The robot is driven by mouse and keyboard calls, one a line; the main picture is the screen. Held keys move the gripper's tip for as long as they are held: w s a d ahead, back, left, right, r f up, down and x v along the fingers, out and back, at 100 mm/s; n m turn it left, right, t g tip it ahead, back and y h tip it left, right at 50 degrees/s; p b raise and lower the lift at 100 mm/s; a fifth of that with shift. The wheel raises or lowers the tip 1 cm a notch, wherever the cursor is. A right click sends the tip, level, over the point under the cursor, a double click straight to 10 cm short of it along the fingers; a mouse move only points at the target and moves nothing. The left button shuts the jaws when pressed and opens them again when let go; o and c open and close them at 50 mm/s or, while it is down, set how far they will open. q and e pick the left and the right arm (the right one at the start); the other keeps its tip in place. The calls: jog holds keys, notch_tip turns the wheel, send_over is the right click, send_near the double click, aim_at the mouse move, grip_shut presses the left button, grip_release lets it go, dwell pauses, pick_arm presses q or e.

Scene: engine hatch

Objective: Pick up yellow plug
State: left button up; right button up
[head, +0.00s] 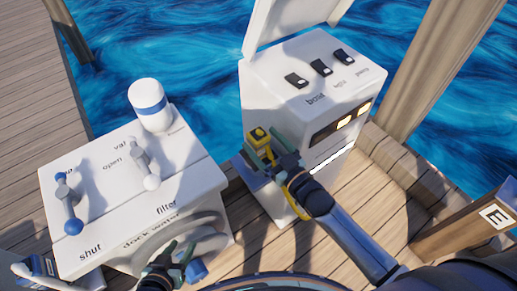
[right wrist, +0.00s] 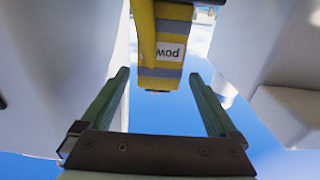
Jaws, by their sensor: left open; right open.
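The yellow plug (head: 259,137) is at the left side of the white switch cabinet (head: 280,105). In the right wrist view the plug (right wrist: 165,40) is yellow with grey bands and an upside-down label, partly readable as "pow". My right gripper (head: 262,157) is open at the plug. In the right wrist view the plug's near end reaches between its two fingertips (right wrist: 159,76), with a gap visible on each side. My left gripper (head: 178,252) is open at the bottom of the head view, in front of the dock water box and away from the plug.
The white dock water box (head: 125,185) stands left with two levers and a blue-banded white cylinder (head: 148,105). The cabinet carries several black switches and a raised lid (head: 285,25). A wooden post (head: 430,60) and a marked box (head: 490,220) stand right. Water lies behind.

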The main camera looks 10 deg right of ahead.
aim_at(253, 130)
jog(key=shift+b+x, duration=0.35)
jog(key=shift+x, duration=2.5)
jog(key=shift+d, duration=0.1)
jog(key=shift+c, duration=0.3)
grip_shut()
